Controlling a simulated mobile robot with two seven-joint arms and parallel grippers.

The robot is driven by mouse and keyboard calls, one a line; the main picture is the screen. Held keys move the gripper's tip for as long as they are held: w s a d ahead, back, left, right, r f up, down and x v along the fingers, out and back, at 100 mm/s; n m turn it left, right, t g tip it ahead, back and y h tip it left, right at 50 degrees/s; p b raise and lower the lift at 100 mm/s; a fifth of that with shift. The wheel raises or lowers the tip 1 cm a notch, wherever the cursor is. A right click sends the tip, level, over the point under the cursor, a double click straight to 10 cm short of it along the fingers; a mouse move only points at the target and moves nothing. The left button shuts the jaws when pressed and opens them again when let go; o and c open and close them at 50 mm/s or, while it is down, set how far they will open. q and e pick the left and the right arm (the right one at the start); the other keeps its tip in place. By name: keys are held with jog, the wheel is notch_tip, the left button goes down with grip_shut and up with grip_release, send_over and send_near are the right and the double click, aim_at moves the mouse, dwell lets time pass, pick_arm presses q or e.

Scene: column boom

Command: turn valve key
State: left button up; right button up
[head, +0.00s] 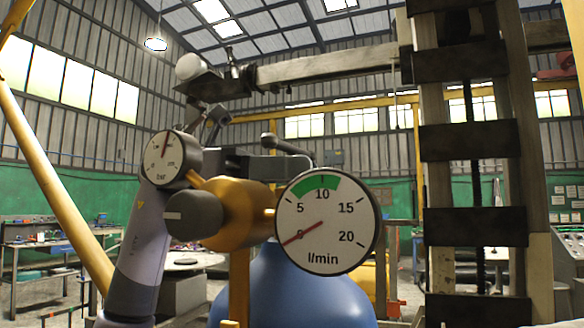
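A brass valve body (241,212) stands in the middle of the head view. A dark grey cylindrical knob (194,215) with a pale mark faces left on it; I cannot tell whether this is the valve key. A round white l/min gauge (335,215) sits in front at the right, its red needle at 0, away from the green band around 10. A smaller bar gauge (165,165) is at the upper left. My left arm rises at the lower left, behind the bar gauge. Dark grey parts show behind the valve; whether they include my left gripper's fingers is unclear. My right gripper is out of view.
A blue rounded tank (292,290) is below the valve. A tall column with dark crossbands (474,140) stands at the right, with a boom (330,68) reaching left. A yellow tube (55,185) slants down the left side. Workbenches (40,240) stand far left.

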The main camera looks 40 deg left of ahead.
pick_arm(q)
grip_shut()
jog(key=shift+n+t, duration=0.4)
jog(key=shift+t, duration=0.2)
grip_release()
